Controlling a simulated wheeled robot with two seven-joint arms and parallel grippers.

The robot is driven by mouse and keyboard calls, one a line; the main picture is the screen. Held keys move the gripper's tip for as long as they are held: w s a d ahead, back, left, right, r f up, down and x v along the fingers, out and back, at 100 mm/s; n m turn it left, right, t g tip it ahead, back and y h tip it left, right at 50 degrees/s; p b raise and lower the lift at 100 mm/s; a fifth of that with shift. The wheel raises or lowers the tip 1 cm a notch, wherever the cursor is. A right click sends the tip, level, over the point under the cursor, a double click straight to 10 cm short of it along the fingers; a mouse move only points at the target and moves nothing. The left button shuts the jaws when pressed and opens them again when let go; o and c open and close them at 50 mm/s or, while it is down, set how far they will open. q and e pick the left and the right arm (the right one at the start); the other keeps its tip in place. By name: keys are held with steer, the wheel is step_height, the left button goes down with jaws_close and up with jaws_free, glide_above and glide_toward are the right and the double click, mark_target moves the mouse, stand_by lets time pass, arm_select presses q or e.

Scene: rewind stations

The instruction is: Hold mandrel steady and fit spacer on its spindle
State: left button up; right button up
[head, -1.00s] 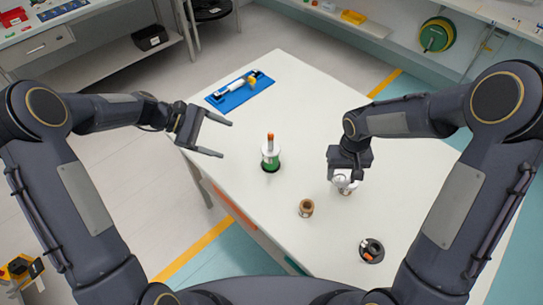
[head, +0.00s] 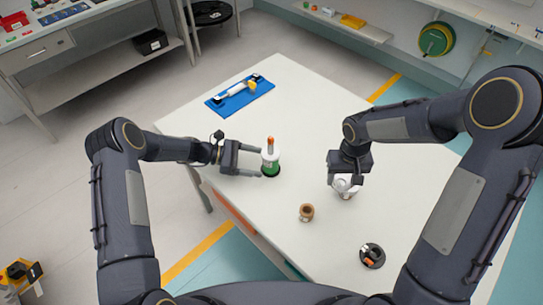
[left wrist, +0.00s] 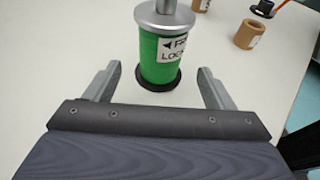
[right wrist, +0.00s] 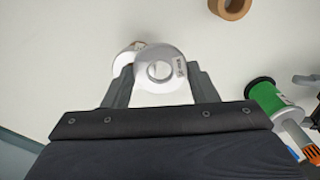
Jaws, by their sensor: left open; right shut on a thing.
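The mandrel (head: 270,165) stands upright on the table, a green body on a black base with a pale flange and an orange-tipped spindle on top. In the left wrist view, its green body (left wrist: 165,58) shows a white label. My left gripper (head: 261,161) is open, its fingertips close to the mandrel on either side; contact is not visible. My right gripper (head: 343,182) is shut on a white round piece with a central hole, likely the spacer (right wrist: 160,70), to the right of the mandrel. The right wrist view also shows the mandrel (right wrist: 265,97).
A brown core (head: 306,212) stands nearer me on the table (head: 310,110). A white-labelled core (right wrist: 127,56) is partly hidden behind the held piece. A dark round holder (head: 371,255) sits at the near right, a blue tray (head: 240,92) at the far left. Between mandrel and right gripper the table is clear.

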mark_target(267, 164)
arm_select(q)
steer(key=b+x, duration=0.2)
steer(key=x, duration=0.1)
steer(key=shift+d+f, duration=0.15)
steer(key=shift+f, duration=0.05)
steer(key=shift+d, duration=0.65)
arm_select(e)
steer(key=shift+f, duration=1.1)
arm_select(q)
steer(key=c, duration=1)
arm_select(e)
steer(key=shift+w, duration=0.1)
steer(key=w+a+r+n, duration=0.1)
steer(key=w+a+r, duration=0.2)
steer(key=a+r, duration=0.2)
steer(key=w+a+r+n, duration=0.1)
steer(key=w+a+r, duration=0.3)
steer(key=a, duration=0.4)
steer(key=w+a+r+n, duration=0.1)
steer(key=w+a+r, duration=0.3)
steer(key=a+r, duration=0.2)
steer(key=shift+w+a+r+n, duration=0.1)
steer(key=shift+a+r+n, duration=0.05)
steer(key=shift+a+n, duration=0.15)
steer(key=shift+a+r, duration=0.25)
steer(key=shift+a, duration=0.05)
